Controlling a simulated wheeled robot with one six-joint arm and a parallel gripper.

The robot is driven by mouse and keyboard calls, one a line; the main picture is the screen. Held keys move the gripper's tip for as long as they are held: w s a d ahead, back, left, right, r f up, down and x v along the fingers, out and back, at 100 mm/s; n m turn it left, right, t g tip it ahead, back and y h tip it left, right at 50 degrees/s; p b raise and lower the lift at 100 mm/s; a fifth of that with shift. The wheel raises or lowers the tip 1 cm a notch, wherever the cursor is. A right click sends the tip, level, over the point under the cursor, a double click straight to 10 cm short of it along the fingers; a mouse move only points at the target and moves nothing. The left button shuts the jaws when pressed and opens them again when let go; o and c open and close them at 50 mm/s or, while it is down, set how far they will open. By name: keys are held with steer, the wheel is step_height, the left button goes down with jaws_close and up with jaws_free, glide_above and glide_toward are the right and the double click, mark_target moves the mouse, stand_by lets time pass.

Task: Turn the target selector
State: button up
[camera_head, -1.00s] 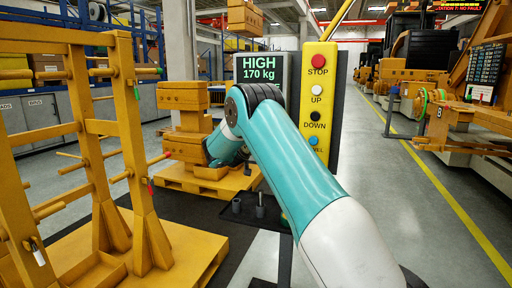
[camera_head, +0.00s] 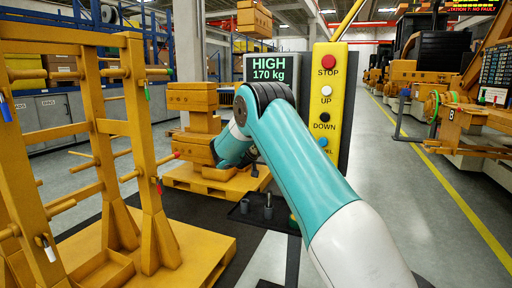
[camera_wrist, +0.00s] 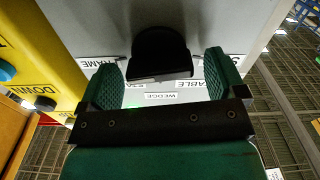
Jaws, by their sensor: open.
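The selector shows in the wrist view as a black knob (camera_wrist: 160,50) on a pale grey panel (camera_wrist: 215,22). White labels around it include WEDGE (camera_wrist: 160,96) and partly hidden ones reading FRAME and TABLE. My gripper (camera_wrist: 161,64) is open, with one green finger on each side of the knob. There are visible gaps between the knob and both fingers, and nothing is held. In the head view my arm covers the gripper, and I cannot make out the knob there.
A yellow pendant (camera_head: 325,105) with STOP, UP and DOWN buttons stands close beside the arm; it also edges the wrist view (camera_wrist: 50,65) at left. A display (camera_head: 268,67) reads HIGH 170 kg. A yellow rack (camera_head: 150,150) stands left. The aisle at right is clear.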

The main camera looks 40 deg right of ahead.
steer(key=b+v, duration=0.3)
steer(key=v, duration=1.3)
steer(key=shift+a, duration=0.3)
steer(key=shift+s, duration=0.1)
